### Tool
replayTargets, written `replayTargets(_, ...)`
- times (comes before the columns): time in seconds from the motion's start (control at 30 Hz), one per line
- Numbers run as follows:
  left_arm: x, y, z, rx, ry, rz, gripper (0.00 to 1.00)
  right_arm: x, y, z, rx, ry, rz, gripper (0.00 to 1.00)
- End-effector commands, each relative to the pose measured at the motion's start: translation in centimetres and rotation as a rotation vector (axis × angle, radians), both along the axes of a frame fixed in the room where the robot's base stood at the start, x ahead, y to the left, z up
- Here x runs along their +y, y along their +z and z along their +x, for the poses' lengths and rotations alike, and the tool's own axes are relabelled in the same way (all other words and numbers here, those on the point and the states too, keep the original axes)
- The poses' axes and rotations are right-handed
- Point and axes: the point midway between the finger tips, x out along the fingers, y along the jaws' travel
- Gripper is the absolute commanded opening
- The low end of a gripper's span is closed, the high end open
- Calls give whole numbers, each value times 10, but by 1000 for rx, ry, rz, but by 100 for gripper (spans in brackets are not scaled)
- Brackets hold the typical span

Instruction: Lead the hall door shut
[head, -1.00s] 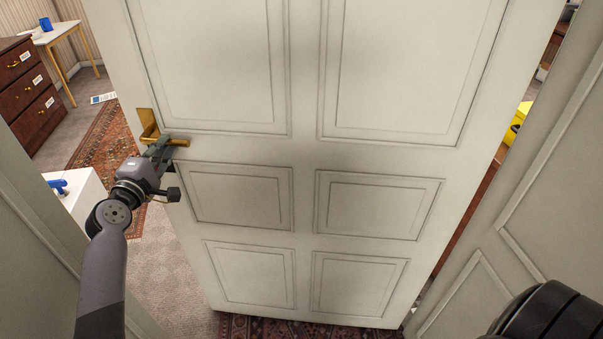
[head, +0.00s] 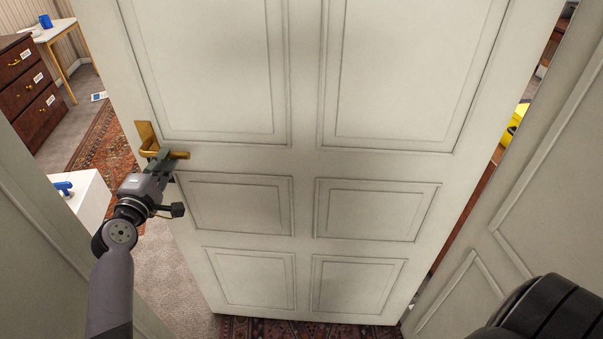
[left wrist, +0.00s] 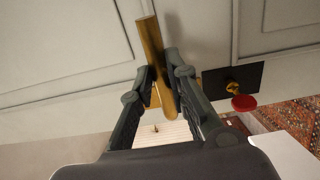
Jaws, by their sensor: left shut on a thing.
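The hall door (head: 305,156) is a cream panelled door that fills the middle of the head view and stands ajar. Its brass lever handle (head: 178,155) is on the left edge, on a brass plate (head: 146,137). My left gripper (head: 164,160) is shut on the handle. In the left wrist view the brass handle (left wrist: 150,50) lies between the two fingers (left wrist: 162,80), with a dark plate and red knob (left wrist: 245,103) to the right. My right gripper is not in view.
Through the gap at left are a dark chest of drawers (head: 30,85), a small table (head: 52,33), a patterned rug (head: 107,150) and a white box-like unit (head: 92,200) with a blue item on top. Cream panelling (head: 530,215) stands close at right. Something yellow (head: 516,120) shows through the right gap.

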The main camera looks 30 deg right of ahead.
Motion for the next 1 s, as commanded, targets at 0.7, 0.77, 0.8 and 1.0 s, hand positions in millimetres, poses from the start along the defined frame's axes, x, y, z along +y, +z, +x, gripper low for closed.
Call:
replayTargets(0.7,5,0,-12,3,14,2,0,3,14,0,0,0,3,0)
replayTargets(0.77,6,0,-14,3,18,2,0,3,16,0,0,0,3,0)
replayTargets(0.8,6,0,-15,3,20,2,0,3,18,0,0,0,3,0)
replayTargets(1.0,9,0,-23,2,30,2,0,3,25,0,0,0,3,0)
